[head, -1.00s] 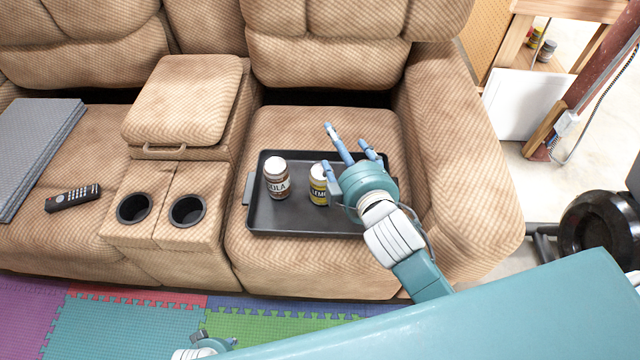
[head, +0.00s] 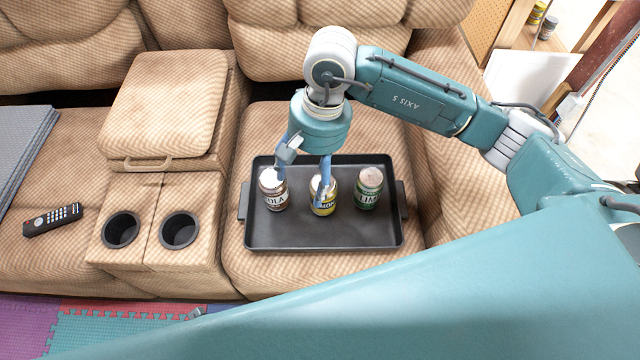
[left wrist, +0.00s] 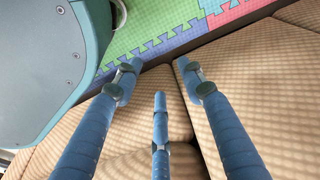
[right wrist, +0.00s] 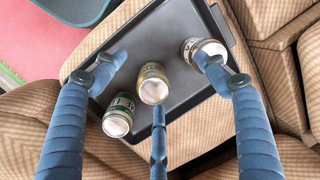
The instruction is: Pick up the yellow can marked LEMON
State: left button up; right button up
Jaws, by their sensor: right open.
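The yellow can marked LEMON (head: 330,203) stands upright in the middle of the black tray (head: 285,238); only part of its label reads. It also shows in the right wrist view (right wrist: 152,84). My right gripper (head: 300,187) points down over the tray from behind, open and empty. One finger overlaps the yellow can in the head view; another is by the cola can. In the right wrist view the fingers spread around the yellow can; contact cannot be told. My left gripper (left wrist: 158,80) is open and empty above the floor mat and sofa edge.
The brown cola can (head: 275,196) stands left of the yellow can, the green lime can (head: 368,190) right of it. The tray lies on the recliner seat (head: 255,125). Cup holders (head: 121,229) and a remote (head: 52,219) are to the left.

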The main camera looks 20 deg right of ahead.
jog(key=d, duration=0.1)
jog(key=w+d+h, duration=0.1)
jog(key=d, duration=0.1)
jog(key=d+h, duration=0.1)
jog(key=shift+w+d, duration=0.2)
jog(key=shift+w, duration=0.2)
notch_tip(320, 180, down, 5)
jog(key=shift+d+r, duration=0.1)
jog(key=shift+r, duration=0.05)
jog(key=f, duration=0.3)
jog(key=f+b, duration=0.1)
jog(key=f, duration=0.1)
jog(key=shift+w+a+f, duration=0.25)
jog(key=shift+a+f, duration=0.05)
pick_arm(q)
jog(key=w+r, duration=0.2)
jog(key=shift+d+r, duration=0.1)
jog(key=shift+r, duration=0.3)
jog(key=shift+s+f, duration=0.1)
jog(key=shift+s, duration=0.05)
pick_arm(e)
jog(key=shift+r, duration=0.1)
jog(key=c, duration=1.6)
